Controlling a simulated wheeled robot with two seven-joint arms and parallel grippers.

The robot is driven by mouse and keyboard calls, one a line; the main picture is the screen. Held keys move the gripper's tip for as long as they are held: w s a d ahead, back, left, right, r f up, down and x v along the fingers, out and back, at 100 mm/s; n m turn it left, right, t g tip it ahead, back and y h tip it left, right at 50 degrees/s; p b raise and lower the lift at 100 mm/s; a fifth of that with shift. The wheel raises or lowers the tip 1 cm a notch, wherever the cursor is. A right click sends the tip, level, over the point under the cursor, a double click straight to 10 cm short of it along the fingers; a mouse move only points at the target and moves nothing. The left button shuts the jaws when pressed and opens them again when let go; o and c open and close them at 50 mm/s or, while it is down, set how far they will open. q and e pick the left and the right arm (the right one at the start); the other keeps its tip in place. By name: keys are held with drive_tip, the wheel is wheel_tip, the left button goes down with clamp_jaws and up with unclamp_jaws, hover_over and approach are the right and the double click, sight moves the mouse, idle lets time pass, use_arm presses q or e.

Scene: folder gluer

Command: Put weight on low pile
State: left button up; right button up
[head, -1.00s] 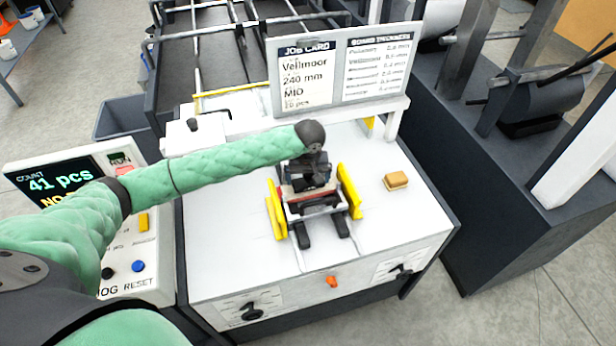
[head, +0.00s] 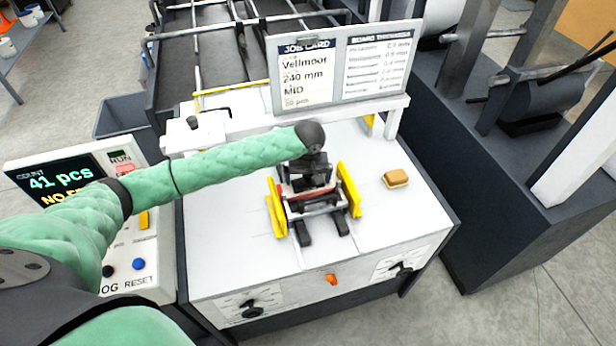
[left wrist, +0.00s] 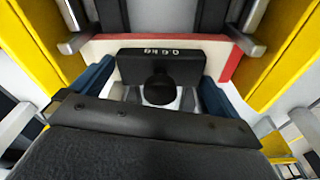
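A black weight marked 0.6 kg (left wrist: 162,66), with a round black knob (left wrist: 160,90), shows in the left wrist view. It lies over a pale pile with a red edge (left wrist: 228,62), between the yellow side guides (head: 349,190). My left gripper (head: 308,178) is over this spot in the head view. In the left wrist view its blue fingers (left wrist: 157,92) stand apart on either side of the knob, with space between them and it. The gripper hides most of the weight and pile in the head view. My right gripper is not in view.
A small tan block (head: 396,179) lies on the white table (head: 235,215) right of the guides. The job card board (head: 343,68) stands behind. A control panel (head: 130,245) is at the left. The front of the tabletop is clear.

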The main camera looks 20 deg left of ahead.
use_arm(q)
drive_tip(key=shift+r, duration=0.25)
wheel_tip(320, 180, up, 2)
drive_tip(key=shift+s+d+r+b, duration=0.15)
drive_tip(key=shift+r+b, duration=0.05)
drive_tip(key=shift+b, duration=0.6)
wheel_tip(320, 180, up, 4)
drive_tip(key=shift+s+f+b, duration=0.15)
drive_tip(key=shift+f+b, duration=0.1)
drive_tip(key=shift+b, duration=0.35)
drive_tip(key=shift+s+r, duration=0.1)
drive_tip(key=shift+r, duration=0.6)
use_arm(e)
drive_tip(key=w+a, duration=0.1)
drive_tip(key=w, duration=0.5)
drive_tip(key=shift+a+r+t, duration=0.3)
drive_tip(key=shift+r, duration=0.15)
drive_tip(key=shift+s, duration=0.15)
